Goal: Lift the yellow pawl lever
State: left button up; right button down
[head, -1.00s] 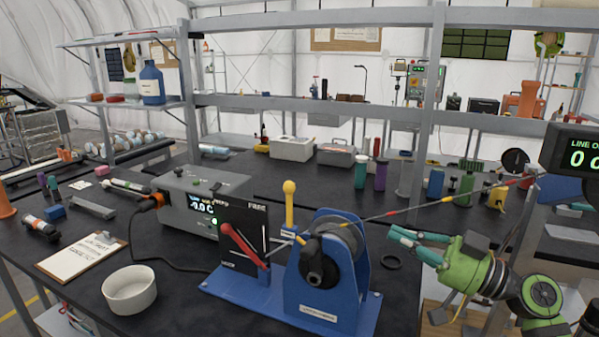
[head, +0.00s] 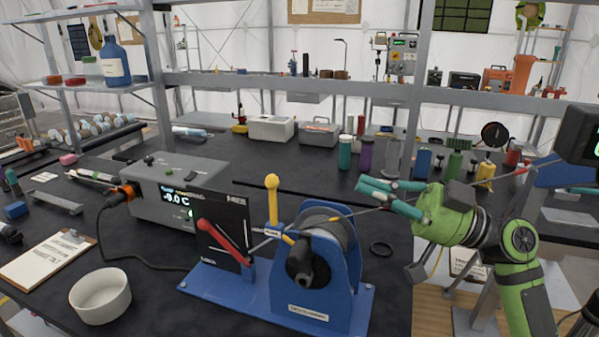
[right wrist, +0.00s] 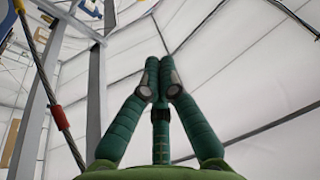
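The yellow pawl lever (head: 272,203) stands upright with a round knob on top. It is on the blue winch (head: 325,283), just left of the winch drum (head: 328,227). My right gripper (head: 376,193), green with teal fingers, is up and to the right of the winch, apart from the lever. Its fingers look spread in the head view, with nothing seen between them. In the right wrist view the fingers (right wrist: 160,75) converge in the picture, with a third finger behind. The lever is not seen there. My left gripper is not in view.
A cable with a red band (right wrist: 58,117) runs from the drum past my right gripper. A red lever (head: 222,240) on a black panel stands left of the yellow lever.

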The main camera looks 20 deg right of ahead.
jog(key=w+a+p, duration=0.5)
jog(key=a+p, duration=0.1)
jog(key=a, duration=0.4)
jog(key=shift+r, duration=0.2)
jog(key=shift+p, duration=0.3)
jog(key=shift+w+a+r+h+p, duration=0.2)
jog(key=shift+a+h+p, duration=0.05)
jog(key=shift+h+p, duration=0.05)
